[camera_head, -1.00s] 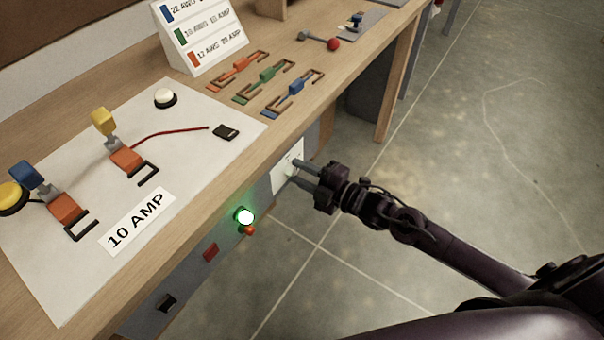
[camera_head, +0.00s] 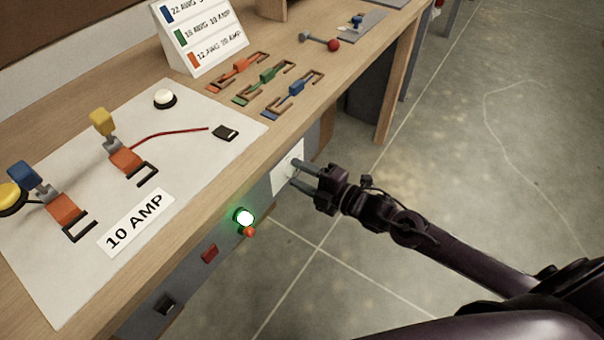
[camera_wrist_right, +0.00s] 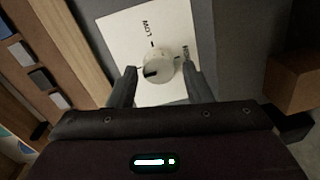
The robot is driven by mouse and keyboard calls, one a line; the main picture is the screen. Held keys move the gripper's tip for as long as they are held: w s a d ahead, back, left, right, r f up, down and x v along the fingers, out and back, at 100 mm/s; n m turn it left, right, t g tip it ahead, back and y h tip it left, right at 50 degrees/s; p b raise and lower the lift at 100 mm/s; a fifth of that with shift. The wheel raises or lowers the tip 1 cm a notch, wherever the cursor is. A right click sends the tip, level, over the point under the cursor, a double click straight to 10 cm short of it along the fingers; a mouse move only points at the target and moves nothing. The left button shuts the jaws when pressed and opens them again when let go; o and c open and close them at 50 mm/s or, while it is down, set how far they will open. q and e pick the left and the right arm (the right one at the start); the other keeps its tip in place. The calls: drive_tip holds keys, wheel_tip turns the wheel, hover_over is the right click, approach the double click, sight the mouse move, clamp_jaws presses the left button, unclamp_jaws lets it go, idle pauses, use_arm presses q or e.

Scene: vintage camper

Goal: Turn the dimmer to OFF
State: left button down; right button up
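The dimmer is a round off-white knob (camera_wrist_right: 159,69) on a white plate (camera_wrist_right: 128,32) on the bench's front face. A dark mark on the knob points to the left in the right wrist view. The word LOW is printed above the knob; another label at its right is partly hidden by a finger. In the head view the plate (camera_head: 280,181) sits under the bench edge. My right gripper (camera_wrist_right: 162,88) is open, one finger on each side of the knob; I cannot tell whether they touch it. It also shows in the head view (camera_head: 298,174). My left gripper is out of view.
The wooden bench top (camera_head: 215,205) overhangs the front face. Left of the plate are a lit green lamp (camera_head: 244,217), a red switch (camera_head: 209,254) and a black switch (camera_head: 166,303). A white board (camera_head: 62,290) with switches lies on top. The floor at right is clear.

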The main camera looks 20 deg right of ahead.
drive_tip(key=shift+o, duration=0.5)
drive_tip(key=v, duration=0.8)
drive_tip(key=shift+w, duration=0.1)
